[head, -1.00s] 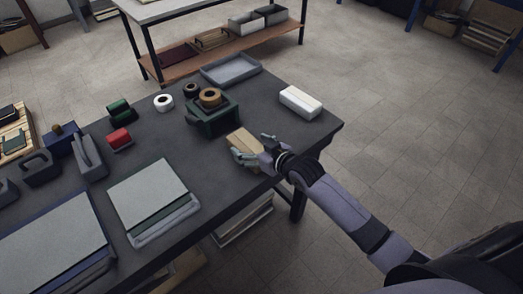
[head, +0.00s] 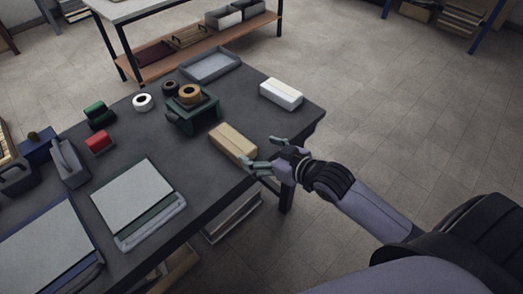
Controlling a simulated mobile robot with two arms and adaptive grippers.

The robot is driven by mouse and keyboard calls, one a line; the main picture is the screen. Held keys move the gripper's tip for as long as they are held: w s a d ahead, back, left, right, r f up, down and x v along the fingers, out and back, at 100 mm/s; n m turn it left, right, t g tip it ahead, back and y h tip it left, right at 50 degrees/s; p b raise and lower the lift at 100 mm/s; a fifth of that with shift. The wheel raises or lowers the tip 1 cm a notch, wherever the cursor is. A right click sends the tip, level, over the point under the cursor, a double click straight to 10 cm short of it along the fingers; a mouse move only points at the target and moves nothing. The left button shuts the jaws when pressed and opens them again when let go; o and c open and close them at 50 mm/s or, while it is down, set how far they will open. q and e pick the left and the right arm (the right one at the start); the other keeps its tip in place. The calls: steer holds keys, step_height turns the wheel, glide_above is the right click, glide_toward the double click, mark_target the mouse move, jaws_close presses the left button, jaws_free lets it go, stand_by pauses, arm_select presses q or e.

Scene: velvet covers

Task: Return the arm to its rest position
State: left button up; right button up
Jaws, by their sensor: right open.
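My right arm comes in from the lower right. Its gripper (head: 264,156) is open and empty at the table's right front edge. Its fingers are just right of a tan box (head: 233,143) that lies on the dark table (head: 215,178). One fingertip is very close to the box's near end; I cannot tell whether it touches. My left gripper is not in view.
A white box (head: 281,94) lies near the far right corner. A green tape dispenser (head: 193,115), a grey tray (head: 210,65) and a white-topped pad (head: 132,196) are on the table. Open floor (head: 400,140) lies to the right.

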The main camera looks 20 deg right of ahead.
steer(key=s+f+m+g+h, duration=0.15)
steer(key=s+f+g, duration=0.35)
steer(key=s, duration=0.6)
steer(key=s+f+m+g+h, duration=0.1)
steer(key=s+f+g+h, duration=0.25)
steer(key=s, duration=0.85)
step_height(320, 180, down, 28)
steer(key=s+g, duration=0.1)
steer(key=g, duration=0.1)
steer(key=s+d+f+g, duration=0.1)
steer(key=s+d+f, duration=0.1)
steer(key=s+f, duration=1.3)
steer(key=shift+s+d+n, duration=0.3)
steer(key=shift+s+n, duration=0.15)
steer(key=shift+s, duration=0.25)
